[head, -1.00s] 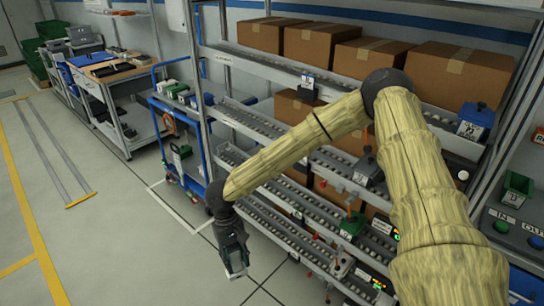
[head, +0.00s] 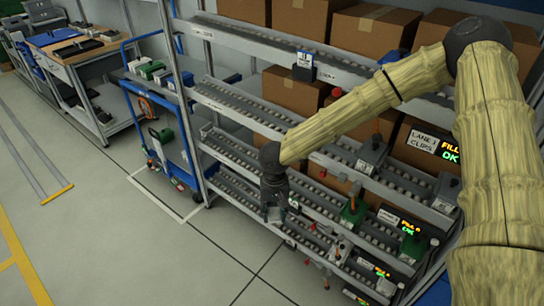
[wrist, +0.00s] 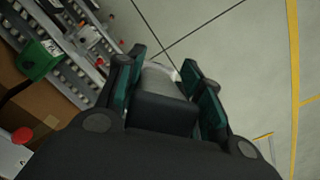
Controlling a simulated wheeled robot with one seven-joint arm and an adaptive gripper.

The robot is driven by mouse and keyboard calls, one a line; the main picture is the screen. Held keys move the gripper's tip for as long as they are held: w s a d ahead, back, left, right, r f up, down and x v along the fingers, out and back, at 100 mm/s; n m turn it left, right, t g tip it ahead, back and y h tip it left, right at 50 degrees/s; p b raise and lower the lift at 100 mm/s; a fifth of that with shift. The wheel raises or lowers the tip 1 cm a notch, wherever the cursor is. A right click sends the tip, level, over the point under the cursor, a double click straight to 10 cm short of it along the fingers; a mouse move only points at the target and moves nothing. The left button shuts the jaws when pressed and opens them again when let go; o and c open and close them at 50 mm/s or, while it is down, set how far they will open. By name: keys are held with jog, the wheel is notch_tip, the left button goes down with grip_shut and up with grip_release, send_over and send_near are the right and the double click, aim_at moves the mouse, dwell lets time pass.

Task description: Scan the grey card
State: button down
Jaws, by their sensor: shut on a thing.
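My gripper (head: 273,212) hangs in front of the flow rack's lower lanes, pointing down, at the middle of the head view. In the wrist view its dark fingers with green pads (wrist: 165,90) are closed on a light-grey piece with a rounded end, which I take to be the grey card (wrist: 158,72). The fingers and palm hide most of it. In the head view the held piece is too small and dark to make out. No scanner can be told for certain in these views.
The rack (head: 240,108) has roller lanes, brown boxes (head: 303,15), small coloured devices and lit lane signs (head: 440,147). A blue cart (head: 180,140) stands left of it, and a workbench (head: 75,50) farther left.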

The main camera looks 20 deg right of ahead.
jog(key=w+r+m+t, duration=0.1)
jog(key=w+m+t+h, duration=0.1)
jog(key=w, duration=0.1)
jog(key=shift+a+r+t+b, duration=0.1)
jog(key=shift+r+t+b, duration=0.2)
jog(key=shift+r+b, duration=0.1)
jog(key=w+d+r+m+t+h+b, duration=0.15)
jog(key=w+r+m+t+h, duration=0.25)
jog(key=w+r+m+h, duration=0.45)
jog(key=w+d+n+y+b, duration=0.1)
jog(key=w+d+n+b, duration=0.1)
jog(key=w+d+b, duration=0.2)
jog(key=shift+w+d+f+b, duration=0.2)
jog(key=shift+d+b, duration=0.35)
jog(key=shift+b, duration=0.4)
jog(key=shift+n+y, duration=0.25)
jog(key=shift+w+d+f, duration=0.25)
jog(key=shift+w+d, duration=0.15)
jog(key=shift+d, duration=0.1)
dwell(0.6)
jog(key=shift+p, duration=0.8)
dwell(3.0)
